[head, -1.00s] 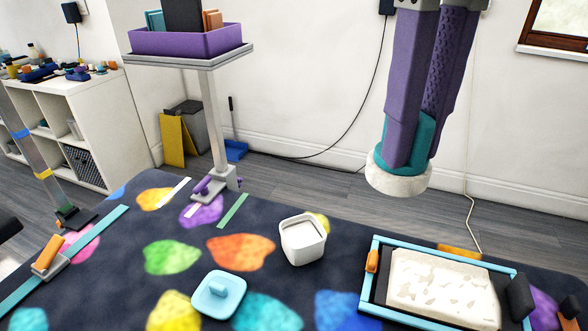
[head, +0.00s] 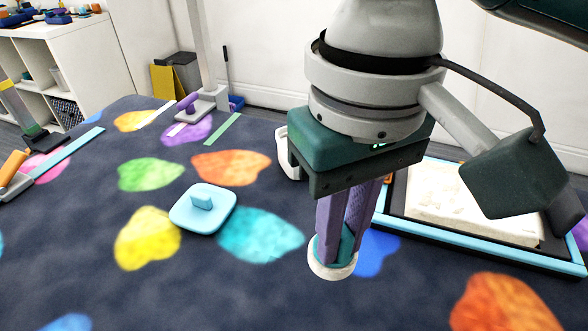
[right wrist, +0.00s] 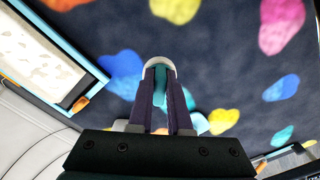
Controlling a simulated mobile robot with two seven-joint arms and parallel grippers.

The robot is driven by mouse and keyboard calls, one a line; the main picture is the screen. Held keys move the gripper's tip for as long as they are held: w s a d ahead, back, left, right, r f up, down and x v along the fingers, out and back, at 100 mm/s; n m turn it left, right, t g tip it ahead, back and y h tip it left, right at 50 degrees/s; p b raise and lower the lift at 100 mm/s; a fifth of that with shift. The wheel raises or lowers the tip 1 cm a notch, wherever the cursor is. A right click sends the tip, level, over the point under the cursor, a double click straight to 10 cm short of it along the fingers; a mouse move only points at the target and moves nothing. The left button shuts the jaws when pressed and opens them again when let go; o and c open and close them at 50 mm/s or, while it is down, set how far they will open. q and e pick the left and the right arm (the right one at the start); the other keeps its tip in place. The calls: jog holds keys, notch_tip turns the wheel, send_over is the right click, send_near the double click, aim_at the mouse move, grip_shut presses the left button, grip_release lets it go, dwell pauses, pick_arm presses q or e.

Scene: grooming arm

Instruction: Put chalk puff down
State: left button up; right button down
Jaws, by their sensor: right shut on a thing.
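The chalk puff (head: 330,268) has a white round pad and a teal grip. My right gripper (head: 345,228) is shut on its teal grip and points down, with the white pad lowest. The pad is low over the dark mat, left of a blue patch; I cannot tell whether it touches. In the right wrist view the white pad (right wrist: 160,61) shows beyond the purple fingers (right wrist: 162,98). My left gripper is not in view.
A light blue lid with a knob (head: 188,216) lies on the mat. A white tub (head: 287,160) is partly hidden behind my right wrist. A blue-framed tray (head: 480,236) with a white slab is at right. The front of the mat is clear.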

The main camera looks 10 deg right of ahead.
pick_arm(q)
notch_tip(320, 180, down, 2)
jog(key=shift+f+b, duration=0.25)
jog(key=shift+b, duration=0.7)
pick_arm(e)
notch_tip(320, 180, down, 7)
jog(key=shift+r, duration=0.1)
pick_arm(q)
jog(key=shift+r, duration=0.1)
pick_arm(e)
jog(key=c, duration=1.3)
grip_release()
jog(key=o, duration=0.5)
jog(key=shift+c, duration=0.2)
